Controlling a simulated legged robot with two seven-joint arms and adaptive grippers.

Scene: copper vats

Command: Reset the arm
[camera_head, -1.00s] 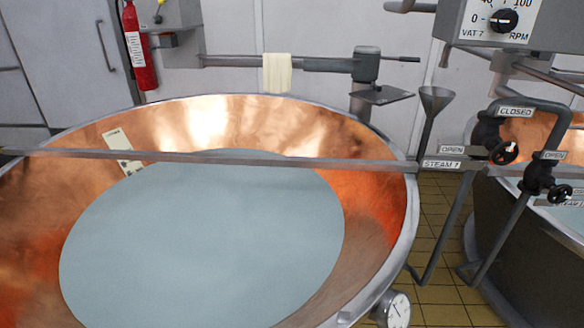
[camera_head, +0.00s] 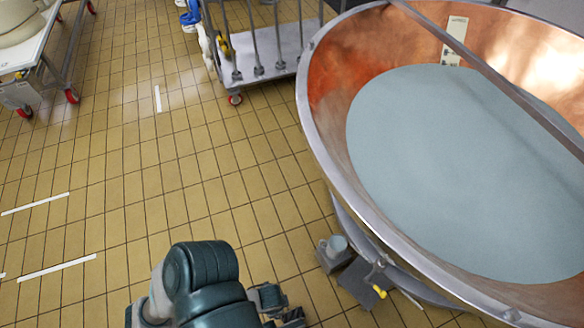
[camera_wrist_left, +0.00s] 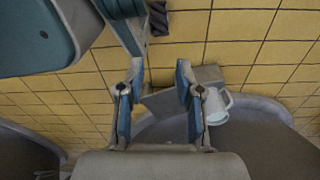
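My left arm shows at the bottom of the head view, over the tiled floor, left of the copper vat (camera_head: 330,110). Its left gripper (camera_wrist_left: 158,70) is open in the left wrist view, with its two blue-lined fingers apart and nothing visible between them. In the head view the gripper is small and partly cut off at the bottom edge. My right gripper is not in view.
A white jug (camera_head: 337,246) stands on a grey holder (camera_head: 327,258) at the vat's lower side; the jug also shows beside a finger in the wrist view (camera_wrist_left: 215,107). A wheeled cart (camera_head: 262,65) and a white table (camera_head: 28,45) stand farther back. The left floor is clear.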

